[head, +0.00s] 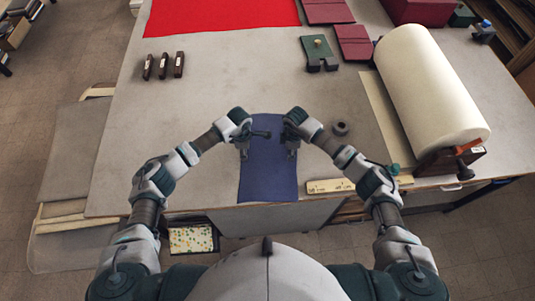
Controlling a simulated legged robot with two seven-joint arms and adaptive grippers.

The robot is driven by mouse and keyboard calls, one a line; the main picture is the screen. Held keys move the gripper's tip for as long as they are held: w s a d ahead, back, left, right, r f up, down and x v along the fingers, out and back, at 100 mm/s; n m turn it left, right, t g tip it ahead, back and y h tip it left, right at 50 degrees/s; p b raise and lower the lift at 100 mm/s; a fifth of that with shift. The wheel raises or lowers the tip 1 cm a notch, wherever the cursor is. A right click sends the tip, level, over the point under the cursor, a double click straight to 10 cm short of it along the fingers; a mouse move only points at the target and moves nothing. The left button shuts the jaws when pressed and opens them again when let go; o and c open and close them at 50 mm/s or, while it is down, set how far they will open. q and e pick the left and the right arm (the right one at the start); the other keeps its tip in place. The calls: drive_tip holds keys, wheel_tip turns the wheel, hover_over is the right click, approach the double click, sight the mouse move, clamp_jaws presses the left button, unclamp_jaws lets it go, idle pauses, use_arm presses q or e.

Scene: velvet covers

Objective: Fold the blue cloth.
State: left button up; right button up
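The blue cloth (268,178) lies flat as a long strip on the grey table, with its near end at the table's front edge. My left gripper (243,153) is over the cloth's left edge, and my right gripper (291,150) is over its right edge. Both point down at about the middle of the strip's length. The fingers are too small to tell whether they are open or shut, or whether they touch the cloth. The wrists partly cover the cloth's far corners.
A ruler (330,186) and a dark ring (341,128) lie right of the cloth. A red cloth (220,14), three dark handles (163,66) and maroon boxes (353,42) are farther back. The table left of the cloth is clear.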

use_arm(q)
drive_tip(key=shift+s, duration=0.15)
clamp_jaws()
use_arm(e)
drive_tip(key=shift+s, duration=0.15)
clamp_jaws()
use_arm(q)
drive_tip(key=shift+f, duration=0.1)
use_arm(e)
drive_tip(key=shift+f, duration=0.1)
use_arm(q)
drive_tip(key=shift+s+f, duration=0.1)
use_arm(e)
drive_tip(key=shift+s+d+f, duration=0.1)
drive_tip(key=shift+d+f, duration=0.05)
idle(0.4)
